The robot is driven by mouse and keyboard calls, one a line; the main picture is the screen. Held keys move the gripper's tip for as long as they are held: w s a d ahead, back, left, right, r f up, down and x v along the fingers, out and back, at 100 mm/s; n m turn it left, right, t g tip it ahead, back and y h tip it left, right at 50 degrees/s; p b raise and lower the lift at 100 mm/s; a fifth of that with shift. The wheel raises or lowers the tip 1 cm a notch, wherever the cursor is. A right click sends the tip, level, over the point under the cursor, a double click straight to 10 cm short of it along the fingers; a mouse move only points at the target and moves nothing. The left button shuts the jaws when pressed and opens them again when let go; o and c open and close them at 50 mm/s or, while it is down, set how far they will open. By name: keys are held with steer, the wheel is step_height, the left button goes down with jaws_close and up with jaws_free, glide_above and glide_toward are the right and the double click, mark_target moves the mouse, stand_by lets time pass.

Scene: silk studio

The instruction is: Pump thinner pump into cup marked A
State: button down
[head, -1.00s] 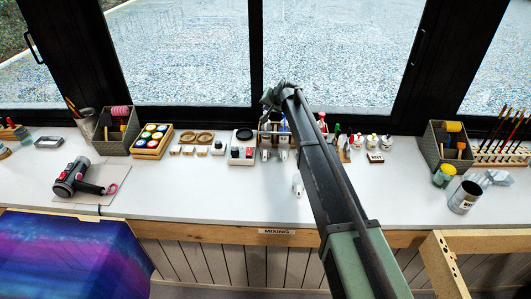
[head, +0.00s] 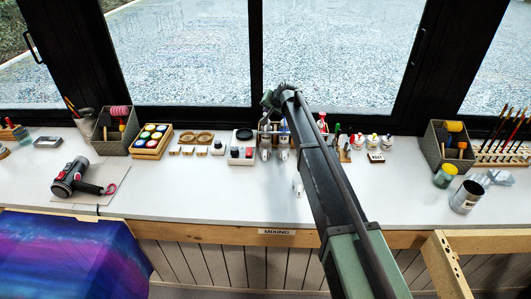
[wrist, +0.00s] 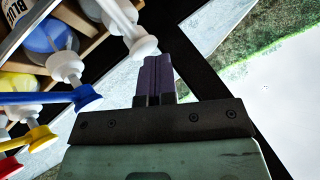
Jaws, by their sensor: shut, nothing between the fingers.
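In the wrist view, my gripper (wrist: 158,67) shows its two dark purple fingers pressed together with nothing between them. A white pump head (wrist: 145,47) on a pale stem shows right at the fingertips; I cannot tell whether they touch. Other pump bottles with white, blue (wrist: 87,97), yellow and red nozzles show at the left. One bottle (wrist: 18,12) carries a label reading "BLUE". In the head view, my arm reaches over the bench to the pump rack (head: 272,127), partly hiding it. I cannot make out which pump is the thinner, nor a mark A on any cup.
The white bench (head: 215,200) has free room in front of the rack. A tray of colour pots (head: 152,140) and a grey box (head: 118,130) stand left. Small bottles (head: 372,141), another grey box (head: 447,145) and a metal can (head: 465,198) stand right. Windows rise behind.

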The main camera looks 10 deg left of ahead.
steer(key=shift+r+p, duration=1.25)
steer(key=shift+p, duration=0.1)
step_height(320, 180, up, 6)
steer(key=p, duration=0.6)
stand_by(1.6)
